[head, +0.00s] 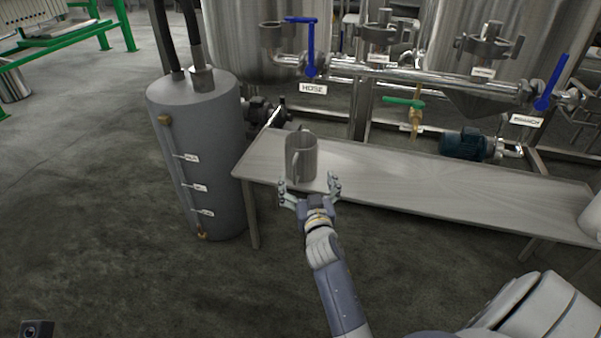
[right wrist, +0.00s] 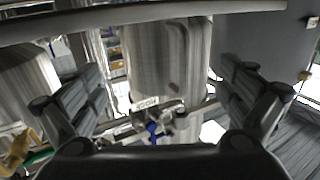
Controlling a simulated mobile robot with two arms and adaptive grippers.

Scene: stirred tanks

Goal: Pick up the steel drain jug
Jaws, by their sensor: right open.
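The steel drain jug (head: 301,157) stands upright on the left end of the steel bench (head: 430,187). Its handle faces the near side, toward my gripper. My right gripper (head: 309,184) is open at the bench's near edge, just in front of the jug, with its fingers spread to either side. In the right wrist view, which looks upside down, the jug (right wrist: 165,62) with its handle appears between the two open fingers (right wrist: 160,98). I see no contact with the jug. My left gripper is not in view.
A grey cylindrical tank (head: 200,155) with hoses stands left of the bench. Steel tanks and pipes with blue-handled valves (head: 311,50) are behind it. A white object (head: 592,215) sits at the bench's right end. The bench's middle is clear.

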